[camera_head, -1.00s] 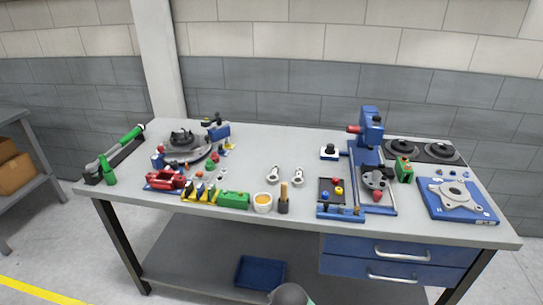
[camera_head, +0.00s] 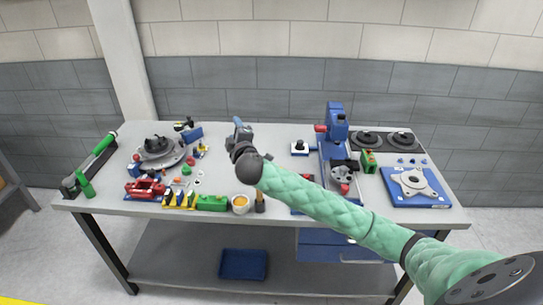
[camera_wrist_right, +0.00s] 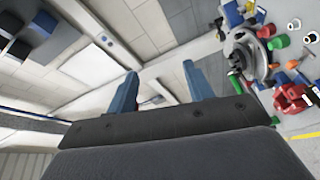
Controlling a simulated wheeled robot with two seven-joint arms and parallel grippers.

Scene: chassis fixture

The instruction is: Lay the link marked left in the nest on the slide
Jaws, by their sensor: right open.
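My right gripper (camera_head: 238,132) is raised in front of the table's far middle part, at the end of my green arm. In the right wrist view its two blue fingers (camera_wrist_right: 162,90) stand apart with nothing between them. The links are hidden behind my right wrist and forearm in the head view, so I cannot read any mark. The blue slide fixture (camera_head: 326,153) stands right of centre, with a blue upright press at its back. A grey part with a red knob (camera_head: 342,173) sits on it; I cannot make out the nest clearly. My left gripper is out of view.
A round grey turntable (camera_head: 177,158) is at the left, near a red vise (camera_head: 145,189). A green block (camera_head: 212,203), an orange-filled cup (camera_head: 240,204) and a brush (camera_head: 261,203) line the front edge. A blue plate (camera_head: 431,199) lies at the right.

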